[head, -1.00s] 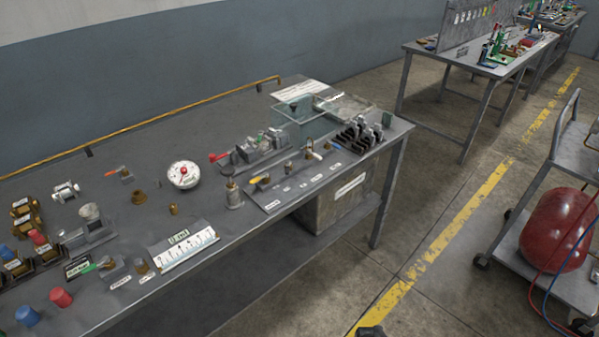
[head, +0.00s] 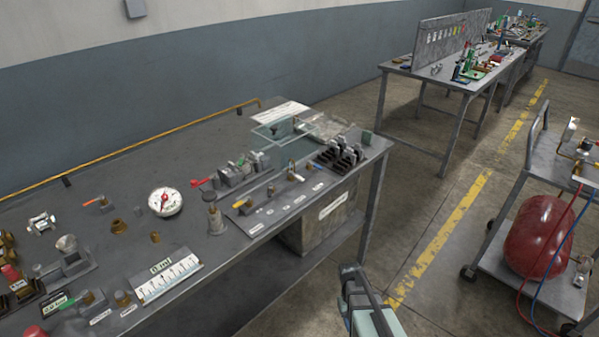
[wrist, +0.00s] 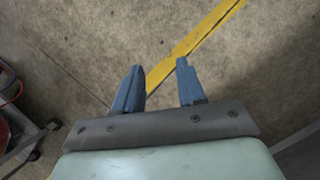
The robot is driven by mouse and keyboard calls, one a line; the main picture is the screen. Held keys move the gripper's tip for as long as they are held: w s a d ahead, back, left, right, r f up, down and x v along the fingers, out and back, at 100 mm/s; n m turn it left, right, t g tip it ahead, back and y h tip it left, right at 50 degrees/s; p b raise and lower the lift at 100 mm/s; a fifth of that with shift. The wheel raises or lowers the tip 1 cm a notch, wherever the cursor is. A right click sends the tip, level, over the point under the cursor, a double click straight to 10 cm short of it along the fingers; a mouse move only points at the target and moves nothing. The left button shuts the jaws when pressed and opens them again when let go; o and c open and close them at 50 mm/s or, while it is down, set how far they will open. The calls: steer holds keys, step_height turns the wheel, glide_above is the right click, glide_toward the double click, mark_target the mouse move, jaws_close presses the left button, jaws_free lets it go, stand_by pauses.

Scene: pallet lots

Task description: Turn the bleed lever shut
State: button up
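Several small levers stand on the near workbench (head: 120,180) in the head view. The labels are too small to read, so I cannot tell which one is the bleed lever. My gripper (wrist: 159,64) is open and empty in the wrist view, its two blue fingers apart above the concrete floor. In the head view the gripper (head: 365,300) is at the bottom, right of the bench and clear of it.
A glass box (head: 281,127) is at the bench's far end. A trolley carries a red tank (head: 540,235) at right. The floor between is clear.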

steer(key=w+r+n+t+h, duration=0.1)
steer(key=w+r+t+h, duration=0.15)
steer(key=w+r, duration=2.4)
step_height(320, 180, up, 29)
steer(key=n+t+y, duration=0.1)
steer(key=n+y, duration=0.3)
steer(key=n, duration=0.2)
glide_above(299, 177)
step_height(299, 177, down, 14)
steer(key=shift+r, duration=0.1)
steer(key=shift+c, duration=0.4)
jaws_close()
